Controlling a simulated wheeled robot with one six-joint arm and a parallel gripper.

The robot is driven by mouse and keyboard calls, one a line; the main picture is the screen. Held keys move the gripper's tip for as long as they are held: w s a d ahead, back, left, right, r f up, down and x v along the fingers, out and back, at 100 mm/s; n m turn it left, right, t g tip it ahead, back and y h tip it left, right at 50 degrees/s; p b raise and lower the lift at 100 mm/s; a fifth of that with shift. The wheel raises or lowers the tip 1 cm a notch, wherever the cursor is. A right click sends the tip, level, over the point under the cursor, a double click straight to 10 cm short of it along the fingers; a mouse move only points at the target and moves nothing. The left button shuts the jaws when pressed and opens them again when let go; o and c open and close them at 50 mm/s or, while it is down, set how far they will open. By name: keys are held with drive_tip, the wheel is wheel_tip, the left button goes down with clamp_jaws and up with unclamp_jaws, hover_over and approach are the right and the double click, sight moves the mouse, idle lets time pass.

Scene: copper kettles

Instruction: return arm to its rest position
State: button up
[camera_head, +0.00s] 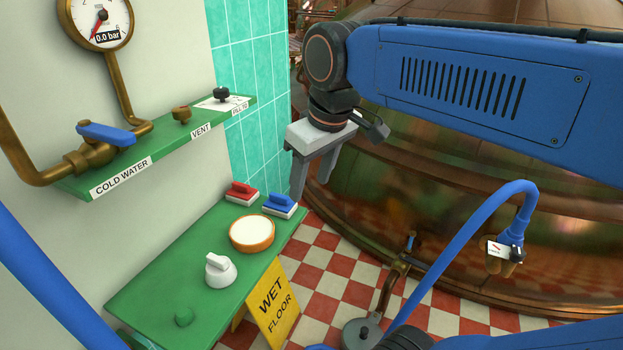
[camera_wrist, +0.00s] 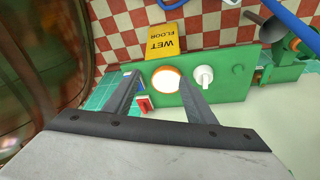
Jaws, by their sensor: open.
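My gripper (camera_head: 315,178) hangs from my blue arm in the head view, fingers pointing down, open and empty. It is above and just beyond the right end of a green control shelf (camera_head: 155,290). In the wrist view my gripper (camera_wrist: 163,88) shows two spread fingers with nothing held between them. The shelf (camera_wrist: 232,88) lies beyond the fingertips, with a round white button (camera_wrist: 166,80) in an orange ring seen between them. I cannot tell any contact between fingers and shelf.
A red switch (camera_head: 241,191), blue switch (camera_head: 279,203), round white button (camera_head: 252,232) and white knob (camera_head: 219,269) sit on the shelf. Above are a blue-handled valve (camera_head: 105,134) and gauge (camera_head: 98,18). A yellow wet-floor sign (camera_head: 273,305) stands below; a large copper kettle (camera_head: 400,220) fills the right.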

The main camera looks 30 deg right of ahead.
drive_tip(key=s+d+f+m, duration=0.1)
drive_tip(key=s+d+f, duration=0.1)
drive_tip(key=f, duration=0.4)
drive_tip(key=s+d+f+m+t, duration=0.1)
drive_tip(key=s+d+f+m, duration=0.1)
drive_tip(key=s+f, duration=0.3)
drive_tip(key=shift+s+d+f+m+h, duration=0.2)
drive_tip(key=shift+d+f+m+h, duration=0.1)
drive_tip(key=shift+f, duration=0.55)
